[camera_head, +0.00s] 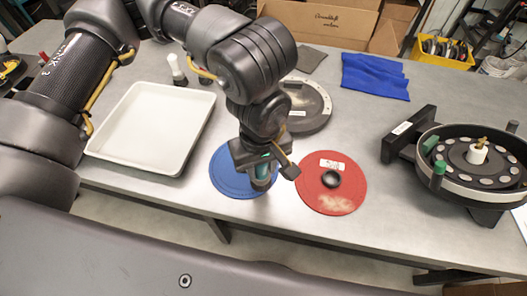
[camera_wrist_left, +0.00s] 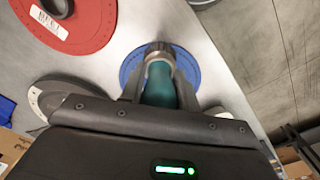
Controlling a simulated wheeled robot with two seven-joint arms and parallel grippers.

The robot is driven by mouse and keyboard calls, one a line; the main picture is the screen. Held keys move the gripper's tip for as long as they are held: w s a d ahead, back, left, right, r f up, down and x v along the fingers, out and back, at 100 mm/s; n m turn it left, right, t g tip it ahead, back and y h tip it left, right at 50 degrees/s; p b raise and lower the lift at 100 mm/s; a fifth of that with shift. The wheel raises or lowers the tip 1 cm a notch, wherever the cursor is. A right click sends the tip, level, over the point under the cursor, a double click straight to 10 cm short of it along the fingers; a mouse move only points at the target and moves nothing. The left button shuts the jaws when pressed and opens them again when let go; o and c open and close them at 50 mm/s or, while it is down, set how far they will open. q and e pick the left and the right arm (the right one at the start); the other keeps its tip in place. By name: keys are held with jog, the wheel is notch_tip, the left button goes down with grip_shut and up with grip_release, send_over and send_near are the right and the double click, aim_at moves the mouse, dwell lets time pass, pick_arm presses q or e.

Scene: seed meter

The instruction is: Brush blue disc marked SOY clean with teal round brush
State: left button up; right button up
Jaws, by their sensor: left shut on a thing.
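The blue disc (camera_head: 224,178) lies flat on the grey table, left of the red disc. It also shows in the wrist view (camera_wrist_left: 186,62). My left gripper (camera_head: 262,160) is shut on the teal round brush (camera_wrist_left: 160,88), handle between its fingers and bristle end pointing down over the blue disc. The brush shows partly in the head view (camera_head: 263,173), against the right part of the disc. Whether the bristles touch the disc I cannot tell. The gripper and brush hide part of the disc, and no SOY mark is readable.
A red disc (camera_head: 345,194) with a label, black knob and pale dusty patch lies close at right. A grey round part (camera_head: 316,107) is behind. A white tray (camera_head: 150,125) is at left, a blue cloth (camera_head: 374,77) behind, the seed meter (camera_head: 455,185) at right.

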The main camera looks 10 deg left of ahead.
pick_arm(q)
jog(key=shift+r+p, duration=0.95)
jog(key=shift+r, duration=1.05)
